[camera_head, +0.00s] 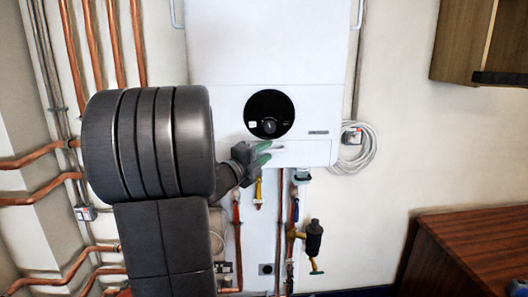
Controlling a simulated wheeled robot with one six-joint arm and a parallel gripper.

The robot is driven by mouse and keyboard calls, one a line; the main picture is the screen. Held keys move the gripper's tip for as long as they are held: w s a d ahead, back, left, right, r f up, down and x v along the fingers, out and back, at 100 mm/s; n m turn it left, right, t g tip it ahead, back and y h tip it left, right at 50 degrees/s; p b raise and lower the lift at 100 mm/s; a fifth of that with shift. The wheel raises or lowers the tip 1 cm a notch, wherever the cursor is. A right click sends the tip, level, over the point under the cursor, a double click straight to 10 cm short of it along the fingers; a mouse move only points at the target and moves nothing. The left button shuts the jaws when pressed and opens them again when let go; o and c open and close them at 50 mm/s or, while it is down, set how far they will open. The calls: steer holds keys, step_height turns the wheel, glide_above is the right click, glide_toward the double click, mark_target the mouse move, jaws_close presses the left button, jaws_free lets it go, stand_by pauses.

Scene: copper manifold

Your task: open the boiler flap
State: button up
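The white boiler (265,50) hangs on the wall, with a round black dial panel (269,114) on its front. A white lower strip (305,153) under the dial looks like the flap, and it appears shut, lying in line with the front. A small pale piece (277,148) on that strip may be its handle. My gripper (263,154) is at the strip's left part, with two green-tipped fingers spread apart and pointing right. The pale piece is just right of the fingertips; I cannot tell whether they touch it. My arm hides the boiler's lower left side.
Copper pipes (91,45) run along the wall at left. Valves and pipes hang below the boiler, including a brass valve with a black body (313,238). A coiled white cable (362,152) hangs at right. A wooden cabinet (465,35) and a brown wooden unit (470,250) stand at right.

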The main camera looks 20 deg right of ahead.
jaws_close()
steer(key=shift+f+b, duration=0.15)
steer(key=shift+b, duration=0.25)
